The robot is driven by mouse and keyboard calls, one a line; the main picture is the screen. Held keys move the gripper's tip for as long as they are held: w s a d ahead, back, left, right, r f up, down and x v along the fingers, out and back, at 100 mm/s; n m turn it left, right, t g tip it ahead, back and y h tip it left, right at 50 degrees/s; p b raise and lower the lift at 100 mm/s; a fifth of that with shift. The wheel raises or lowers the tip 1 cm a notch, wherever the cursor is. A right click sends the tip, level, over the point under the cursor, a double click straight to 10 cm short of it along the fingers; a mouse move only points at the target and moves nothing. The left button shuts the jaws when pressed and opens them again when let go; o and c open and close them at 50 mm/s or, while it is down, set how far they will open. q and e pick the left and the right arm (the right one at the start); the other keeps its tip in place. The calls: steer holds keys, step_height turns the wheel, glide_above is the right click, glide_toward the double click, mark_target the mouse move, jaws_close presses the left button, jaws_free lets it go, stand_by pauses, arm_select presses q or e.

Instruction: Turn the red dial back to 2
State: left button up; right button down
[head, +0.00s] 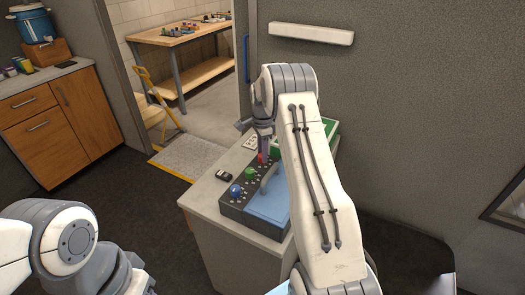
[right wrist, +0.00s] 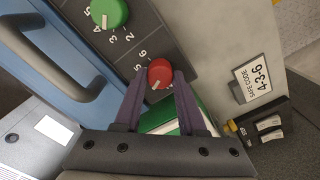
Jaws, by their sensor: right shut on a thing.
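The red dial (head: 261,158) is on the dark panel of a box on the counter, at the end of a row of dials. In the right wrist view the red dial (right wrist: 160,72) sits between the two purple fingers of my right gripper (right wrist: 161,79), which is shut on it. Its white mark points to the lower left. The numbers 5 and 6 show beside it; its other numbers are hidden by the fingers. In the head view my right gripper (head: 264,146) reaches down onto the dial. My left arm shows at lower left, its gripper out of frame.
A green dial (head: 250,173) and a blue dial (head: 236,190) are on the same panel. A small black object (head: 223,174) lies on the counter (head: 208,192). A card reading "SAFE CODE 4-3-6" (right wrist: 257,78) lies near the box. The wall stands close behind.

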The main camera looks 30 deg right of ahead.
steer(key=n+p, duration=0.1)
steer(key=n, duration=0.4)
steer(key=shift+r+n, duration=0.1)
steer(key=shift+n, duration=0.2)
steer(key=n, duration=0.5)
steer(key=shift+n, duration=0.3)
steer(key=shift+c, duration=2.4)
jaws_free()
step_height(320, 180, up, 10)
steer(key=b, duration=0.1)
steer(key=shift+r, duration=0.2)
